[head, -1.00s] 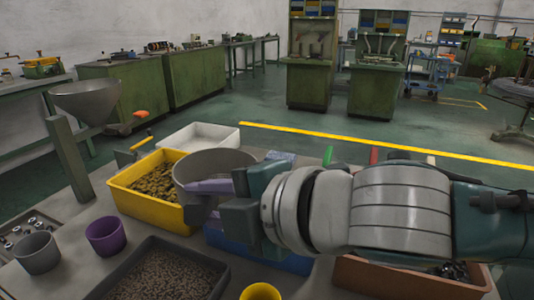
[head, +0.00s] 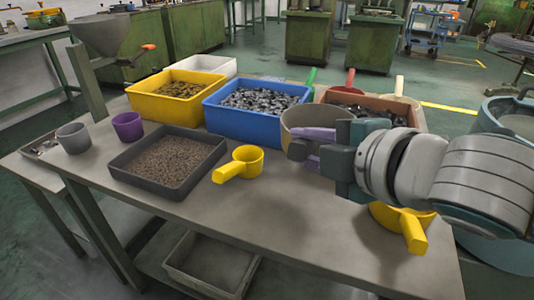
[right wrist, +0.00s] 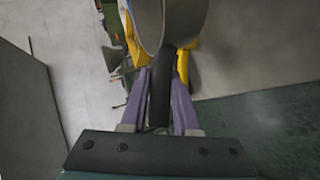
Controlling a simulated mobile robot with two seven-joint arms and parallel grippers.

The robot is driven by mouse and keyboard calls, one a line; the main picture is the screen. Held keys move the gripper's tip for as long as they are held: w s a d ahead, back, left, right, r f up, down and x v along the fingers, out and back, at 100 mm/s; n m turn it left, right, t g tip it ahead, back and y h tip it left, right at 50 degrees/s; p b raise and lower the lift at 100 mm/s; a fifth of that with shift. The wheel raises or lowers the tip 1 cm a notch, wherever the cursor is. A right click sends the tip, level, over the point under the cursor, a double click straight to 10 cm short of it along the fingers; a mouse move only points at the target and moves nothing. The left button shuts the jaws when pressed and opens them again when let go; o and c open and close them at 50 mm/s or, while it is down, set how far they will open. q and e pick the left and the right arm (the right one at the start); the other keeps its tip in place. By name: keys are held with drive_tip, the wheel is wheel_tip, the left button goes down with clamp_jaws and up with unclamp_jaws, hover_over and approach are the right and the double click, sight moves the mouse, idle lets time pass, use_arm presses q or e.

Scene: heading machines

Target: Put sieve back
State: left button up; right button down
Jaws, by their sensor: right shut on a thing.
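The sieve is a round, grey-beige pan (head: 300,118) in the head view, held above the table in front of the blue and brown crates. My right gripper (head: 308,142) has purple fingers and is shut on its handle. In the right wrist view the dark handle (right wrist: 160,98) lies between both fingers, and the pan (right wrist: 150,22) reaches past the top edge. The inside of the pan is mostly hidden. My left gripper is in neither current view.
Yellow (head: 160,107), blue (head: 235,125) and brown (head: 414,112) crates line the table's back. A dark tray (head: 172,190) of granules and a yellow scoop (head: 240,165) stand in front. Another yellow scoop (head: 408,228) lies under my right arm. A teal drum (head: 500,240) stands at right.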

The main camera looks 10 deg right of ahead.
drive_tip(key=shift+f+b, duration=2.05)
drive_tip(key=shift+f, duration=3.25)
drive_tip(key=shift+f, duration=0.15)
drive_tip(key=c, duration=0.7)
unclamp_jaws()
drive_tip(key=shift+o, duration=0.2)
